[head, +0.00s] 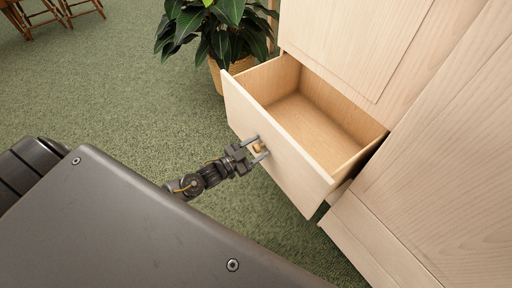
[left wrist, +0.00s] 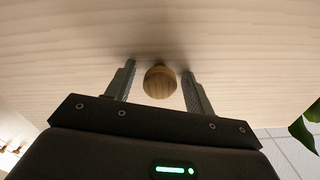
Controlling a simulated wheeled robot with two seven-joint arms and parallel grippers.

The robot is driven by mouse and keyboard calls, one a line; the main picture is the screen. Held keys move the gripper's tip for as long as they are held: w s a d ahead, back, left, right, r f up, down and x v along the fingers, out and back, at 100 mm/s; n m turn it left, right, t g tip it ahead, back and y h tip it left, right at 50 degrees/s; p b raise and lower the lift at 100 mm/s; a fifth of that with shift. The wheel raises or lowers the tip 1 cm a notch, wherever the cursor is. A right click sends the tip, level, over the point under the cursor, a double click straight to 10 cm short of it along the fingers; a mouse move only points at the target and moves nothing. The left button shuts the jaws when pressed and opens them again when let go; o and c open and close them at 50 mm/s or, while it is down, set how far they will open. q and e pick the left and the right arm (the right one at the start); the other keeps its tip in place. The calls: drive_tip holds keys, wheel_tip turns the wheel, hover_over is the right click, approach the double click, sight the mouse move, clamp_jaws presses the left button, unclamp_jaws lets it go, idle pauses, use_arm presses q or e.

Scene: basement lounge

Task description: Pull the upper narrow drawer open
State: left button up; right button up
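A pale wood drawer (head: 290,165) stands pulled out of the cabinet, and its inside is empty. A small round wooden knob (head: 257,148) sits on its front; the knob also shows in the left wrist view (left wrist: 160,82). My left gripper (head: 261,147) is at the drawer front, its two fingers on either side of the knob. In the left wrist view the fingers are apart, with a gap between each finger and the knob. My right gripper is not in view.
The pale cabinet (head: 440,150) fills the right side, with a closed front panel (head: 375,240) below the open drawer. A leafy plant (head: 215,25) in a woven basket (head: 232,68) stands just beyond the drawer. Wooden chair legs show at the far left. Green carpet (head: 100,95) is clear between.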

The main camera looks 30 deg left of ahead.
use_arm(q)
drive_tip(key=v, duration=1.1)
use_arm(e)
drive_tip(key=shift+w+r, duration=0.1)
use_arm(q)
drive_tip(key=shift+w, duration=0.15)
